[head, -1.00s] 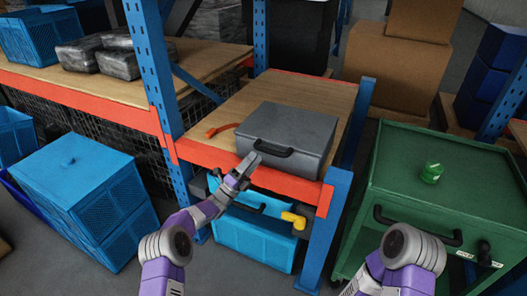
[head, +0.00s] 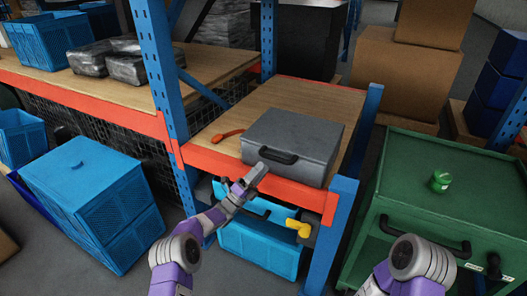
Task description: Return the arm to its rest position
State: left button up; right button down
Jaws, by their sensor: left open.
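My left arm comes in from the lower left in purple and grey. Its gripper (head: 252,180) is in front of the shelf's orange front beam, just below and left of the grey case's handle. The gripper is open, and I see nothing held in it. The grey case (head: 293,133) lies on the wooden shelf with its black handle (head: 278,156) facing me. I cannot tell whether the gripper touches the case. My right arm shows only as purple and grey links at the lower right; its gripper is out of view.
An orange-red curved item (head: 227,135) lies left of the case. A blue upright post (head: 335,225) bounds the shelf at right. A green cart (head: 450,180) with a green can (head: 440,181) stands right; blue crates (head: 90,190) stand left.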

pick_arm(q)
jog(key=s+a+f+n+g+y+p, duration=0.1)
jog(key=s+a+f+n+y+p, duration=0.2)
jog(key=f+n+y, duration=0.6)
jog(key=s+f+n+g+y+p, duration=0.1)
jog(key=s+f+n+y+p, duration=0.35)
jog(key=f+n, duration=0.75)
jog(key=s+f+n+g+y+p, duration=0.1)
jog(key=s+n+g, duration=0.5)
jog(key=s, duration=1.2)
jog(key=s+f+n+g+y+p, duration=0.1)
jog(key=s+n+g, duration=0.6)
jog(key=s, duration=1.1)
jog(key=shift+a+f+n+y, duration=0.35)
jog(key=shift+f+n, duration=0.15)
jog(key=shift+f, duration=0.35)
jog(key=shift+d, duration=0.1)
